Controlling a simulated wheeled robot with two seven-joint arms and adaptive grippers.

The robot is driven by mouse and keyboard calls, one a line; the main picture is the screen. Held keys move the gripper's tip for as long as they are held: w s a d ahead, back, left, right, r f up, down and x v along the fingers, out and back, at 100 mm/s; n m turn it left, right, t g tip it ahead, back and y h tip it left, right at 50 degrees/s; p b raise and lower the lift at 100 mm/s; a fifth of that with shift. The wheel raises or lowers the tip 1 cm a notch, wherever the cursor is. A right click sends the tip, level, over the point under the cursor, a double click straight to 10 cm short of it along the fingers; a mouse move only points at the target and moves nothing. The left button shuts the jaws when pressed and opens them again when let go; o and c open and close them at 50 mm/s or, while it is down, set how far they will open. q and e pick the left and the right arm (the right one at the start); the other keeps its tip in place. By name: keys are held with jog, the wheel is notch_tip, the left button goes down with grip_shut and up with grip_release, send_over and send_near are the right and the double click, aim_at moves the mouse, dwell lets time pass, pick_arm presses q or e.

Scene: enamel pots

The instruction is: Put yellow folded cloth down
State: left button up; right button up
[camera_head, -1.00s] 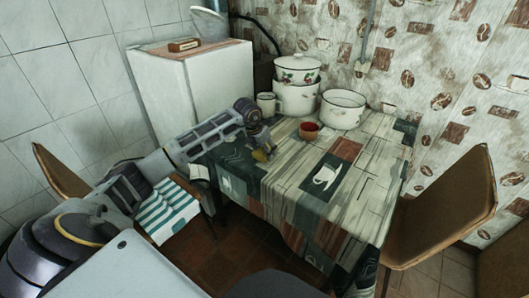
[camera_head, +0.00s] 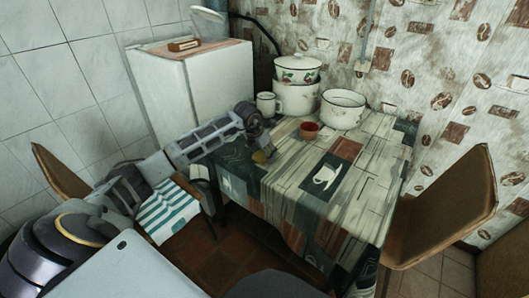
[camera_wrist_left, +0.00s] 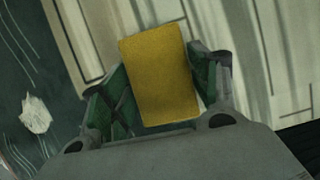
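The yellow folded cloth (camera_wrist_left: 160,75) shows in the left wrist view as a flat yellow rectangle between the two green-padded fingers of my left gripper (camera_wrist_left: 160,92). A finger lies close against each side of it. My right gripper is not in view.
A red-brown bowl (camera_head: 309,131), a white mug (camera_head: 267,104), a lidded pot (camera_head: 297,72) and an open white pot (camera_head: 342,109) stand toward the table's back. The table's middle and front are clear. A chair (camera_head: 450,215) stands at the right.

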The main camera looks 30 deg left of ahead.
aim_at(262, 154)
pick_arm(q)
jog(key=shift+o, duration=1.1)
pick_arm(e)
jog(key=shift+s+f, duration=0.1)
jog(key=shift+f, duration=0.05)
pick_arm(q)
jog(key=v, duration=0.4)
jog(key=w+p+v, duration=0.1)
jog(key=v, duration=0.1)
jog(key=shift+s+d+r, duration=0.1)
jog(key=shift+s+r, duration=0.1)
jog(key=shift+r, duration=0.3)
jog(key=v, duration=0.7)
jog(key=shift+r+p, duration=0.15)
jog(key=shift+p, duration=0.2)
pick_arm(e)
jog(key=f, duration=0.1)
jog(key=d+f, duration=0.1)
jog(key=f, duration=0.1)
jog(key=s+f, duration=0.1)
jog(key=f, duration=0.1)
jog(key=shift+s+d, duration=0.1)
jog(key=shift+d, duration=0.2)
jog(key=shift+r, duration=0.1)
